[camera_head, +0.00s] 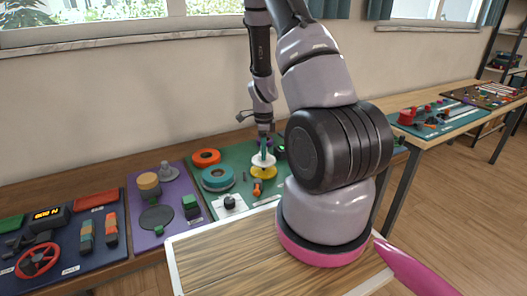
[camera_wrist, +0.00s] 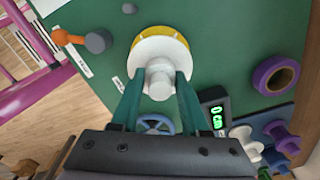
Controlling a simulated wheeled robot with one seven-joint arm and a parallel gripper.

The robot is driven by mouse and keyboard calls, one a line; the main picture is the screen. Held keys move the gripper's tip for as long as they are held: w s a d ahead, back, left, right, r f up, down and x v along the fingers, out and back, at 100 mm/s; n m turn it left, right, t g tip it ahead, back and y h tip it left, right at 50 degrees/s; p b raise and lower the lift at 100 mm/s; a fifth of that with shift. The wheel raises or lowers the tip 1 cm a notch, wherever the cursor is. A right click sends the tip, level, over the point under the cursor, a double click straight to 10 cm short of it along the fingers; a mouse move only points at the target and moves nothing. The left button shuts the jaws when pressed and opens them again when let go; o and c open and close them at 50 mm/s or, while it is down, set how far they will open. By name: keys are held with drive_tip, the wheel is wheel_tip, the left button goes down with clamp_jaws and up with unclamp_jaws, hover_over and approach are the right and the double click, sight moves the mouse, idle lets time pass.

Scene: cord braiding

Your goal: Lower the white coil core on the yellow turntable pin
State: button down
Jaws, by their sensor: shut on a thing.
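The white coil core (camera_wrist: 150,52) is a flanged spool with a round hub, held between the teal fingers of my gripper (camera_wrist: 157,82) in the wrist view. My gripper is shut on its hub. The yellow turntable (camera_wrist: 178,36) shows as a rim past the core's flange. In the head view my gripper (camera_head: 264,149) points down, with the white core (camera_head: 263,160) just over the yellow turntable (camera_head: 263,173). The core hides the pin. I cannot tell whether the core touches the turntable.
The wrist view shows a purple ring (camera_wrist: 276,75), a digital display (camera_wrist: 216,115) and a blue handwheel (camera_wrist: 153,124) close by.

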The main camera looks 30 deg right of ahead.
drive_tip(key=shift+f, duration=0.1)
drive_tip(key=shift+f, duration=1.1)
drive_tip(key=shift+f, duration=0.15)
drive_tip(key=shift+f, duration=0.6)
drive_tip(key=shift+c, duration=1.6)
unclamp_jaws()
drive_tip(key=shift+r, duration=3.95)
